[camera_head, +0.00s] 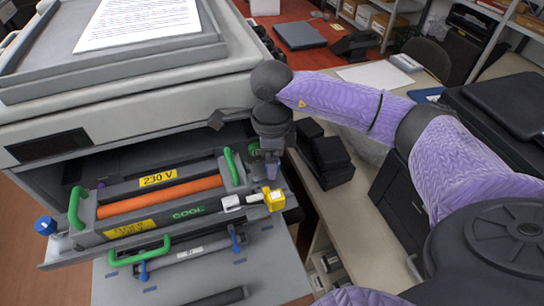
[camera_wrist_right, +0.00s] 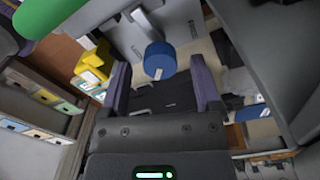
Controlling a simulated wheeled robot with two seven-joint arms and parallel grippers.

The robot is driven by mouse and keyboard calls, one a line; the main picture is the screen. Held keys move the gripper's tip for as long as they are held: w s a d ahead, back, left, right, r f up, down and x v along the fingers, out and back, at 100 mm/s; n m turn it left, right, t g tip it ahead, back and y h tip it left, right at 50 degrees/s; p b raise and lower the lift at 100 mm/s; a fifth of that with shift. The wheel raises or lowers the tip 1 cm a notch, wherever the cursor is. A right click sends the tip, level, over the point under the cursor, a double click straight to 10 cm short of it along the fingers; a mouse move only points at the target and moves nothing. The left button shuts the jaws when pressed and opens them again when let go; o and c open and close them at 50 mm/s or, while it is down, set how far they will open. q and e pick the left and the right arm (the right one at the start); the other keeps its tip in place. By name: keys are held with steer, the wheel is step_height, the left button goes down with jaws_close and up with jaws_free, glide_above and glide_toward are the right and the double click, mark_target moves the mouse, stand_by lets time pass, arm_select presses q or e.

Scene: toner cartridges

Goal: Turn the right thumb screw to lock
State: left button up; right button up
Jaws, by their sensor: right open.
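The right thumb screw is a blue knob (camera_wrist_right: 160,61) on a grey shaft, seen in the right wrist view. It shows between and just beyond the two fingertips of my right gripper (camera_wrist_right: 161,78), which is open. I cannot tell whether the fingers touch it. In the head view my right gripper (camera_head: 271,166) points down over the right end of the pulled-out unit, and the right knob is hidden there. A matching blue knob (camera_head: 45,225) sticks out at the unit's left end. My left gripper is not in view.
The unit has green handles (camera_head: 231,166), an orange roller (camera_head: 160,197) and a yellow block (camera_head: 275,200) close to my right gripper. The printer body (camera_head: 130,100) rises behind it. Black boxes (camera_head: 328,155) stand on the counter at right.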

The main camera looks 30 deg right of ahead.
step_height(320, 180, up, 9)
steer(key=d+n+y+p, duration=0.4)
steer(key=y, duration=0.1)
steer(key=shift+t, duration=0.4)
steer(key=x, duration=0.7)
steer(key=p+x, duration=0.1)
steer(key=x, duration=0.2)
steer(key=shift+s+d+f, duration=0.3)
steer(key=shift+s+f, duration=0.05)
jaws_close()
steer(key=shift+h, duration=0.3)
